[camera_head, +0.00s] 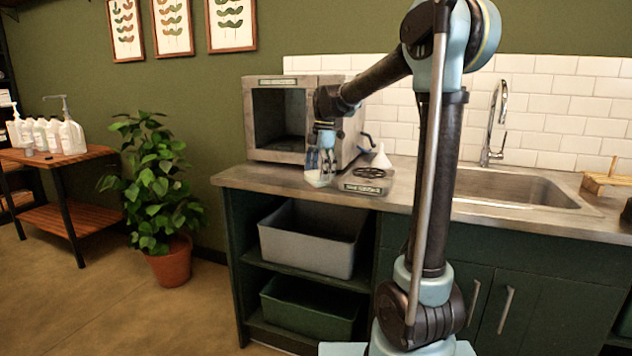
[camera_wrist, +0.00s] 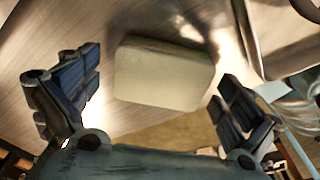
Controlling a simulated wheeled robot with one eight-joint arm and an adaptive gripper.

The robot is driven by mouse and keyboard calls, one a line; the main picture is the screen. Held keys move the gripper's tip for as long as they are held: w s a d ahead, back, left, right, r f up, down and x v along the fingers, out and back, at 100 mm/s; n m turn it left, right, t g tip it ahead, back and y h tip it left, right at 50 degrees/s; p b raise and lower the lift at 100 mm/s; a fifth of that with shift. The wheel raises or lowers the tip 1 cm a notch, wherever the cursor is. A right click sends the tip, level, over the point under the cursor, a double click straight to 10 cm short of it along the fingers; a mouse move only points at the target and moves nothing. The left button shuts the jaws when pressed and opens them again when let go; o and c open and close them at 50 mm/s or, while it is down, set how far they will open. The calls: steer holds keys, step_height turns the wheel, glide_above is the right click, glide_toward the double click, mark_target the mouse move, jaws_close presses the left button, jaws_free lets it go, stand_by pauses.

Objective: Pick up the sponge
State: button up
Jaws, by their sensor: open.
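The sponge is a pale, cream-coloured block with rounded corners. In the wrist view the sponge (camera_wrist: 163,73) lies on the counter between the fingers of my gripper (camera_wrist: 160,98). There is a visible gap on each side of it, so the fingers are open and apart from it. In the head view my gripper (camera_head: 320,168) points down over the counter's front left part. The sponge (camera_head: 318,179) shows there as a small pale patch just below the fingertips, partly hidden by them.
A metal box with an open front (camera_head: 280,120) stands behind my gripper. A grey labelled holder (camera_head: 366,186) and a white funnel (camera_head: 381,158) are close on its right. The counter's front edge (camera_head: 280,190) is near. The sink (camera_head: 510,190) lies farther right.

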mark_target(318, 173)
steer(key=shift+c, duration=0.2)
steer(key=c, duration=0.7)
step_height(318, 173, up, 10)
steer(key=shift+f, duration=0.1)
stand_by(0.4)
steer(key=shift+o, duration=0.6)
steer(key=c, duration=0.4)
steer(key=shift+o, duration=0.2)
steer(key=shift+s, duration=0.1)
